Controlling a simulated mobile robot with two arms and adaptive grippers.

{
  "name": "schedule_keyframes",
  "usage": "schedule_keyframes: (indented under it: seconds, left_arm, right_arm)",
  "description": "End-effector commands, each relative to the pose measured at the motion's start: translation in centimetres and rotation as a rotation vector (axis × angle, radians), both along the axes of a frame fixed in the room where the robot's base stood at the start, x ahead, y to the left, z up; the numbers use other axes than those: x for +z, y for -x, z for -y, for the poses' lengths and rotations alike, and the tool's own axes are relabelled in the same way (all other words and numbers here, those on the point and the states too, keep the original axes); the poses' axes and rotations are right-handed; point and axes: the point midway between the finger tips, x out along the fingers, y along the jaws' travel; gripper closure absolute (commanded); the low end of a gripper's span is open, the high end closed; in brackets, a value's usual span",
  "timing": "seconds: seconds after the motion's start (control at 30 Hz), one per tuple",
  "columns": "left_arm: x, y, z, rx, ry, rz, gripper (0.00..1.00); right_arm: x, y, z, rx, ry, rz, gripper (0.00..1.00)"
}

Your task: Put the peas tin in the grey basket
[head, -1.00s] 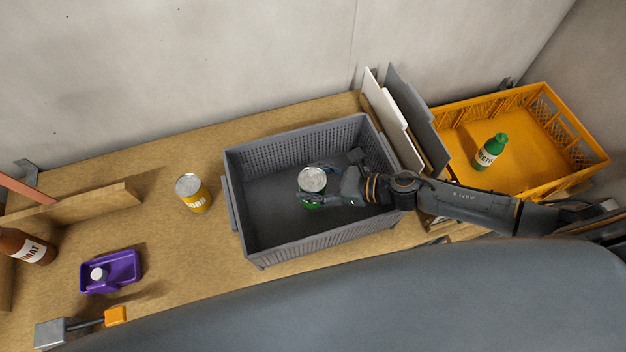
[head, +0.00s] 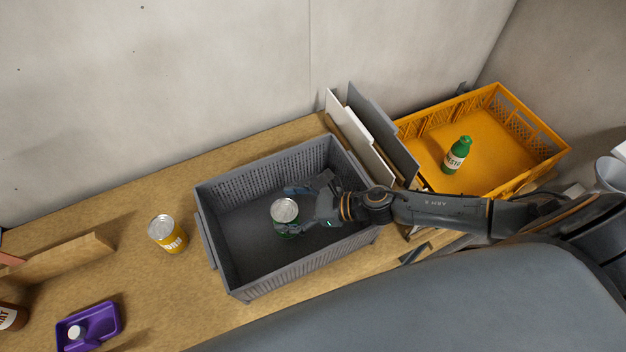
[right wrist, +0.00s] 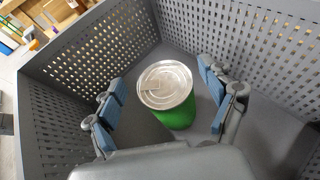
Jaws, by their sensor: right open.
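The peas tin, green with a silver lid (head: 285,211), stands upright inside the grey basket (head: 290,268). It also shows in the right wrist view (right wrist: 168,92), standing on the basket floor; its label cannot be read. My right gripper (head: 292,210) reaches into the basket from the right. In the right wrist view my right gripper (right wrist: 165,100) is open, with its blue-padded fingers on either side of the tin and a gap at each side. My left gripper is not in view.
A yellow tin (head: 168,236) stands left of the basket. A purple tray (head: 104,318) lies at front left, near a wooden ledge (head: 65,258). Upright boards (head: 360,140) stand between the basket and an orange crate (head: 500,160) holding a green bottle (head: 457,155).

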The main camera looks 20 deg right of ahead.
Motion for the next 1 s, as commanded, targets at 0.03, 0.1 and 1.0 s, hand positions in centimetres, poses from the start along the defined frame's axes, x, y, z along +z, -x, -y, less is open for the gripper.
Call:
schedule_keyframes:
  seconds: [0.03,0.1,1.0]
  left_arm:
    - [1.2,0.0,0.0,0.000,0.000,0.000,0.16]
    - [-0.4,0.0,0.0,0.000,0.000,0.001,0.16]
    - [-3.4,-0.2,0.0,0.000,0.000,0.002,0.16]
  right_arm:
    - [1.2,0.0,0.1,0.000,0.001,0.000,0.18]
    - [0.6,1.0,1.6,-0.002,0.005,-0.002,0.18]
    - [5.1,6.1,9.2,0.000,0.001,0.002,0.18]
